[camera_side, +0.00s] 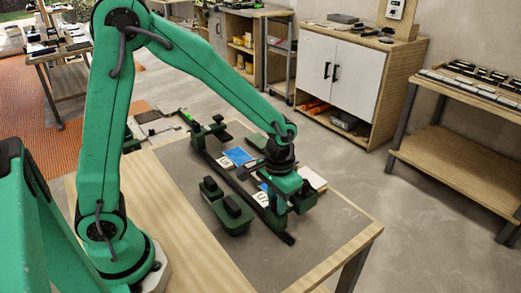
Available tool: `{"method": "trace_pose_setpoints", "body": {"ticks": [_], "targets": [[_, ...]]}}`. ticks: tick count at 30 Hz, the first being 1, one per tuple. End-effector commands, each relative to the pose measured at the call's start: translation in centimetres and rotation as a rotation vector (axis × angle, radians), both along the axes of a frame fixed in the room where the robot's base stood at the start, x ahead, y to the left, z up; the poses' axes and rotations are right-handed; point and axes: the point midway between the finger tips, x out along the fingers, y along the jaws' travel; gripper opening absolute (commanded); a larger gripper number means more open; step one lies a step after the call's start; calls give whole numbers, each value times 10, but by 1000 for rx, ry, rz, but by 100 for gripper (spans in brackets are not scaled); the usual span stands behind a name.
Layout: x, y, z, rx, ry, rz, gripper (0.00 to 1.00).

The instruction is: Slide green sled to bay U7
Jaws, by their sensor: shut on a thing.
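My gripper (285,197) is low over the right part of the grey work mat and shut on what looks like the green sled (275,220). The sled sits on the long dark rail (226,173) near its front end, and my gripper hides much of it. A white card reading U and a partly hidden second character (262,199) lies beside the rail, next to my gripper. Another white card (225,162) lies farther back along the rail, its label too small to read surely. Blue pieces (238,156) lie near both cards.
A green fixture (208,130) stands at the rail's far end. A pale block (313,180) is just right of my gripper. The mat's front part (325,235) is clear.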

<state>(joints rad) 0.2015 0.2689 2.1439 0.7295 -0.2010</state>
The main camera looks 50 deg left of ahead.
Motion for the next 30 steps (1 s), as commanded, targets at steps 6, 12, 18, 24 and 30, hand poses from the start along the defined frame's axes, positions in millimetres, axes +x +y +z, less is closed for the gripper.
{"method": "trace_pose_setpoints", "body": {"ticks": [6,12,18,24,30], "targets": [[0,15,1,0,-2,3,0],[1,27,1,0,-2,3,0],[1,40,1,0,-2,3,0],[1,52,1,0,-3,3,0],[1,58,1,0,-3,2,0]]}}
